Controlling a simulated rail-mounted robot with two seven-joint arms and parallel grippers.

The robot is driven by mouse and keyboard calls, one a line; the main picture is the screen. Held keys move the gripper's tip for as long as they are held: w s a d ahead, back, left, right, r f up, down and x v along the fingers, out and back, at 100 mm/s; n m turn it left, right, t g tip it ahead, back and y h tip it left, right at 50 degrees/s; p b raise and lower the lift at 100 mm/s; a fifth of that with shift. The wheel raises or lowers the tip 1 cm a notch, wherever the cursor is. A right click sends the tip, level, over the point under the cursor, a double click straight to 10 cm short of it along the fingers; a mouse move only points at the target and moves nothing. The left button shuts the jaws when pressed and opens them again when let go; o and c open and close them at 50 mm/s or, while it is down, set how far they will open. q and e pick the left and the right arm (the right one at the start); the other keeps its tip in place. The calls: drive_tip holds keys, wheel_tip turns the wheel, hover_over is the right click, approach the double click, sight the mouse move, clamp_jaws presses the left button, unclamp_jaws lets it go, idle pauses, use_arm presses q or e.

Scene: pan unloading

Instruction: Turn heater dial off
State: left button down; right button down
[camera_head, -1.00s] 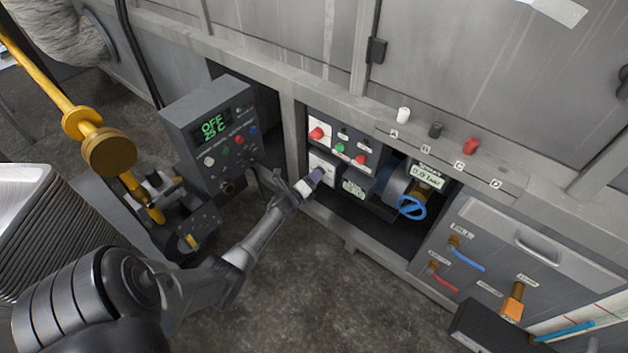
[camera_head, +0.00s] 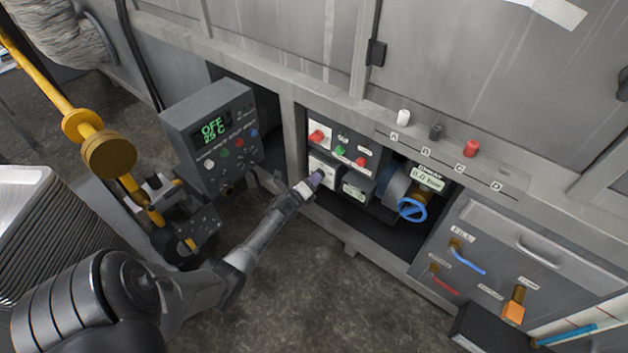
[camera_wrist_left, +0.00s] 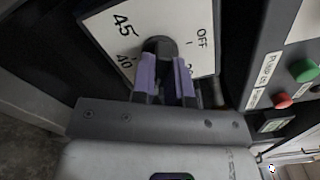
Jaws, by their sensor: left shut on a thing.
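The heater dial (camera_wrist_left: 160,46) is a dark round knob on a white plate (camera_wrist_left: 101,25) marked 45, 40 and OFF in the left wrist view. My left gripper (camera_wrist_left: 166,72) has its two purple fingers shut on the dial, one on each side. The dial's pointer is hidden by the fingers, so I cannot tell its setting. In the head view my left gripper (camera_head: 316,178) reaches the white dial plate (camera_head: 324,168) low in the open bay and covers the dial. My right gripper does not show.
A control box (camera_head: 212,130) reading OFF 25 C stands left of the bay. A blue valve wheel (camera_head: 411,209) is to the right. The bay's frame post (camera_head: 291,140) stands close left of my gripper.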

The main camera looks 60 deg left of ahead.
use_arm(q)
drive_tip(key=n+p, duration=0.4)
drive_tip(key=n, duration=1.9)
drive_tip(key=shift+r+n, duration=0.15)
drive_tip(key=shift+n, duration=0.15)
idle(0.3)
idle(0.4)
drive_tip(key=c, duration=1.1)
unclamp_jaws()
